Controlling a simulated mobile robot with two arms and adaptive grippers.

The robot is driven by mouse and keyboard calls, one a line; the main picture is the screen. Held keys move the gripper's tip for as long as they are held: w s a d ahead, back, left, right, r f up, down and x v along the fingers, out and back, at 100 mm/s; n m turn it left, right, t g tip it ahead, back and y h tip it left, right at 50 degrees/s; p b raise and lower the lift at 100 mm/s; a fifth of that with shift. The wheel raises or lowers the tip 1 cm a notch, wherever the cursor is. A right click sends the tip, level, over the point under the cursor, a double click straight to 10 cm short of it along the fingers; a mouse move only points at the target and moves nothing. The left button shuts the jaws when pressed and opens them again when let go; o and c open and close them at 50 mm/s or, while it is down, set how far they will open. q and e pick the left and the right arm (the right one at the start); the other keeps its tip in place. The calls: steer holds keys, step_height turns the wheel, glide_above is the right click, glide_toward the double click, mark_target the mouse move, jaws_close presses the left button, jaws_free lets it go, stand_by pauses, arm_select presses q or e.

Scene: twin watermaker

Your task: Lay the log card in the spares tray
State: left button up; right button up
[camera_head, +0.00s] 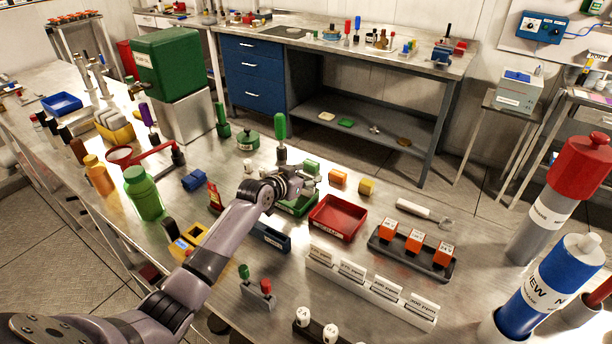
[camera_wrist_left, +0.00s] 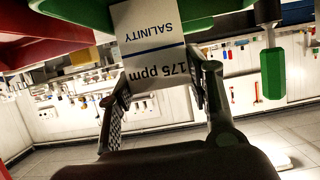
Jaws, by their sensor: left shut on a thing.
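My left gripper (camera_head: 300,183) is over the green tray (camera_head: 299,208) in the head view. In the left wrist view its fingers (camera_wrist_left: 160,80) are shut on a white card (camera_wrist_left: 152,45) marked "SALINITY" and "175 ppm", which reads upside down there. The card is hardly distinguishable in the head view. The red tray (camera_head: 336,218) lies just right of the green one, and the small blue tray (camera_head: 271,238) lies in front. I cannot read which is the spares tray. Whether the card touches the green tray is unclear. My right gripper is not in view.
A holder with several ppm cards (camera_head: 370,287) stands in front of the red tray. A rack of orange blocks (camera_head: 413,240) is to the right. A green-handled tool (camera_head: 280,138) stands behind my gripper. A green bottle (camera_head: 143,193) stands left of my arm.

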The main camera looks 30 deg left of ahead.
arm_select(q)
steer(key=shift+f, duration=0.2)
steer(key=o, duration=1)
steer(key=shift+r, duration=0.1)
steer(key=shift+r, duration=0.25)
steer(key=shift+s, duration=0.3)
steer(key=v, duration=1.1)
steer(key=shift+s+b, duration=0.2)
steer(key=shift+b, duration=0.15)
